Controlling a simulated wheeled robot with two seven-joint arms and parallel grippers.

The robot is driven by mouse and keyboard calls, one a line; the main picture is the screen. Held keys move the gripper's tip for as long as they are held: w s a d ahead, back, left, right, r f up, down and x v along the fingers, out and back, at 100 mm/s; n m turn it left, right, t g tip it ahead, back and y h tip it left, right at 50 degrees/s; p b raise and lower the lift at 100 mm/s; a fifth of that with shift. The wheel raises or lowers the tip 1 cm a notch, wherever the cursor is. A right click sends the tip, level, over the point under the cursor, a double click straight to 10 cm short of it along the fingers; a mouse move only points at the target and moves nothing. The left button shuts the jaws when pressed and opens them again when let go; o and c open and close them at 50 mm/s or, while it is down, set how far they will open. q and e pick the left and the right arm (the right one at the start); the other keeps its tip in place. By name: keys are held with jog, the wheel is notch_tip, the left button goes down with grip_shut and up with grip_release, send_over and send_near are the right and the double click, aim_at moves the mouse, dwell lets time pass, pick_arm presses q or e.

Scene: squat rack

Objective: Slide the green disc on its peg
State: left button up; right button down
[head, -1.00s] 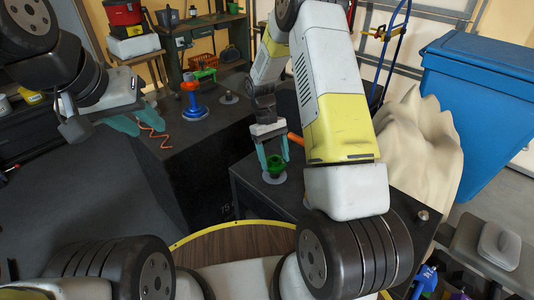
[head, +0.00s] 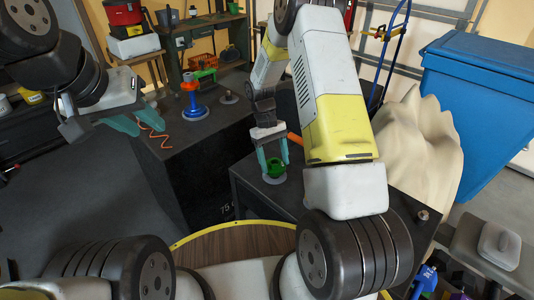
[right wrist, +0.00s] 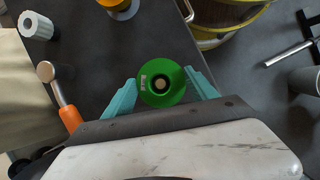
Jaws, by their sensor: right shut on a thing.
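The green disc (head: 275,171) is between the teal fingers of my right gripper (head: 274,157), which is shut on it. It is low over a pale round base (head: 273,179) on the dark near table. In the right wrist view, the green disc (right wrist: 162,83) lies between the right gripper's fingertips (right wrist: 161,86). A tan peg top (right wrist: 160,84) shows in its central hole, lined up with it. I cannot tell how far down the peg the disc sits. My left gripper (head: 138,124) is open and empty, left of the far dark table.
A hammer with an orange handle (right wrist: 69,117) lies beside the disc. A blue bin (head: 480,110) stands at right.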

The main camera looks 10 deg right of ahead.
jog(key=shift+f, duration=0.1)
dwell(0.3)
jog(key=shift+c, duration=0.9)
grip_release()
jog(key=shift+o, duration=0.9)
